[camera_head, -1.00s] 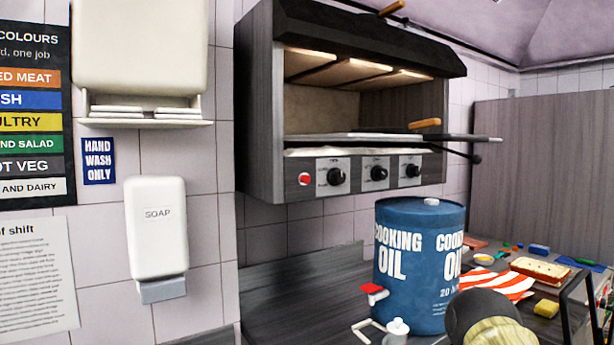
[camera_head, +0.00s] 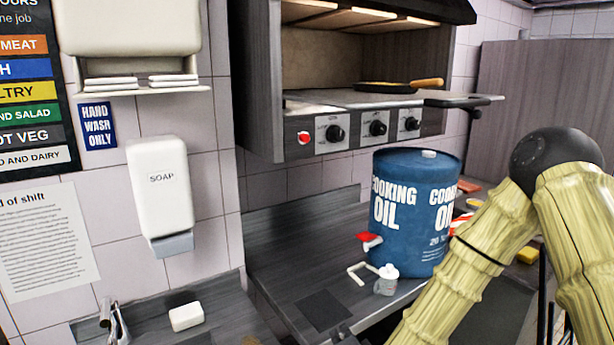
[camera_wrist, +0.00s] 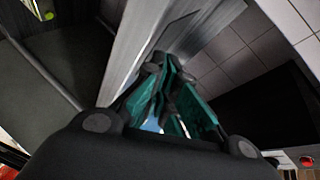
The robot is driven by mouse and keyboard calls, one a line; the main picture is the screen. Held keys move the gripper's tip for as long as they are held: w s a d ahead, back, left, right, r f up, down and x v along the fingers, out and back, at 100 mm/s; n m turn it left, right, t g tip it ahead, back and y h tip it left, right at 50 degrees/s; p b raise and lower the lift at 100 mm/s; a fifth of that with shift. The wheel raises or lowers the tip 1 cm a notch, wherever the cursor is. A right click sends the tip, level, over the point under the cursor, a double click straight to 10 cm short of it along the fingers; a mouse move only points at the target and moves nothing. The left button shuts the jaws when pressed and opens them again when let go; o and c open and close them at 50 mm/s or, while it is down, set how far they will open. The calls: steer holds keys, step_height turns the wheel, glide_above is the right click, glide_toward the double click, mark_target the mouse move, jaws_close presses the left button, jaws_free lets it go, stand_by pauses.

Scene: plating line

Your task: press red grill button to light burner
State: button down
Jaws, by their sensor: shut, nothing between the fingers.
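The red grill button (camera_head: 303,138) is a small round button at the left end of the grill's front panel in the head view, beside several black knobs. The grill (camera_head: 270,75) is a wall-mounted open unit. A small red round spot (camera_wrist: 307,160) at the lower right edge of the wrist view looks like the same button, but I cannot be sure. My gripper (camera_wrist: 172,78) has teal fingers, closed together and empty, in the wrist view. It appears apart from the button. The head view shows my arm at the right, but not the gripper.
A blue cooking oil drum (camera_head: 410,215) with a red tap stands on the counter (camera_head: 300,235) below the grill. A pan (camera_head: 385,87) rests on the grill shelf. A soap dispenser (camera_head: 160,190) hangs left.

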mark_target(305, 138)
steer(key=w+r+m+t+h+p, duration=0.1)
steer(key=w+r+m+t+p, duration=0.1)
steer(key=r, duration=1.3)
steer(key=w+r+m+t+h+p, duration=0.2)
steer(key=r+m+t, duration=0.2)
steer(key=r, duration=1)
steer(key=w+a+r+m+t+h+p, duration=0.1)
steer(key=r+m, duration=0.4)
steer(key=r, duration=1)
steer(key=shift+w+r+m+t+h+p, duration=0.35)
steer(key=shift+w+t+p, duration=0.45)
steer(key=shift+w+t, duration=0.3)
steer(key=shift+a, duration=0.1)
steer(key=shift+w+a+p, duration=0.2)
steer(key=shift+w+a, duration=0.65)
steer(key=shift+w, duration=0.35)
steer(key=shift+w+a+p, duration=0.2)
steer(key=shift+w+a, duration=0.65)
steer(key=shift+w, duration=0.3)
steer(key=shift+w+a+p, duration=0.2)
steer(key=shift+w+a, duration=0.65)
steer(key=shift+w, duration=0.35)
steer(key=shift+w+a+f+b, duration=0.1)
steer(key=shift+w+a+b, duration=0.1)
steer(key=shift+b, duration=0.2)
